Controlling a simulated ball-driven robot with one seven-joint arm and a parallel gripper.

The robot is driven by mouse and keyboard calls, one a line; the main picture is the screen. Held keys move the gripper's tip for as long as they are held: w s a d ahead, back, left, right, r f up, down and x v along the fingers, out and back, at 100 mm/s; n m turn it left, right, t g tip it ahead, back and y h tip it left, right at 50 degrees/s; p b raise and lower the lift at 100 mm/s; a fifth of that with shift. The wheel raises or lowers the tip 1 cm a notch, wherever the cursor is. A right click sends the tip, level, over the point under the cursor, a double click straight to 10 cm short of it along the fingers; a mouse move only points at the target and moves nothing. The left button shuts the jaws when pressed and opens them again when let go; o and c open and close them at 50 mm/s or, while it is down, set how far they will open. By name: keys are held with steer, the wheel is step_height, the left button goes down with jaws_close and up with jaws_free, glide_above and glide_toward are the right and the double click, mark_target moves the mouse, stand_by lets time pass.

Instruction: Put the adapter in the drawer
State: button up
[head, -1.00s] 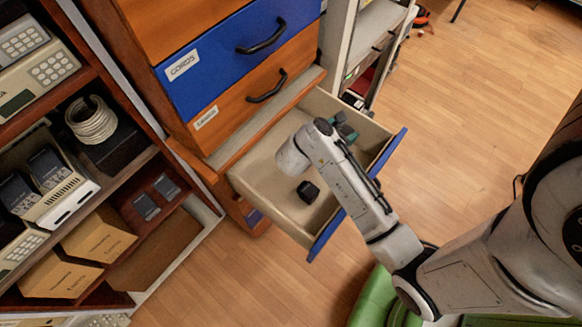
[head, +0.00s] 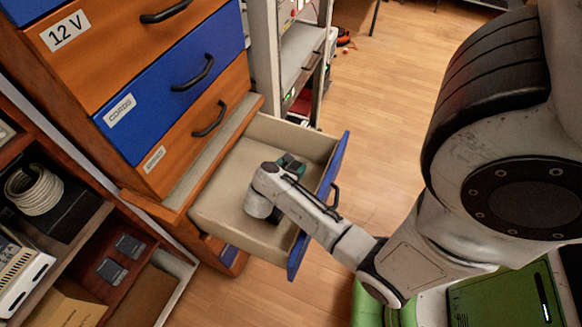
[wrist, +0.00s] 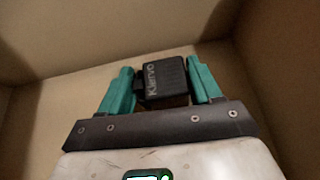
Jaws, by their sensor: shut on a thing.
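The black adapter (wrist: 164,82), with pale lettering on its face, is between the teal fingers of my gripper (wrist: 162,78) in the wrist view. My gripper is shut on it, with one finger on each side. My wrist is over and inside the drawer. In the head view my wrist hides much of the drawer floor, and a teal and dark shape shows just beyond it. Contact between adapter and floor cannot be told.
Above the open drawer are shut drawers, an orange one (head: 181,146) and a blue one labelled CORDS (head: 150,105). A shelf at left holds a coiled cable (head: 34,190) and small devices. A metal rack (head: 300,50) stands behind. The wooden floor at right is open.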

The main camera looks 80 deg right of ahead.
steer(key=shift+f, duration=0.2)
steer(key=shift+f, duration=0.15)
steer(key=o, duration=1.4)
steer(key=shift+r, duration=0.25)
steer(key=v, duration=1.2)
steer(key=shift+f+b, duration=0.1)
steer(key=shift+b, duration=0.2)
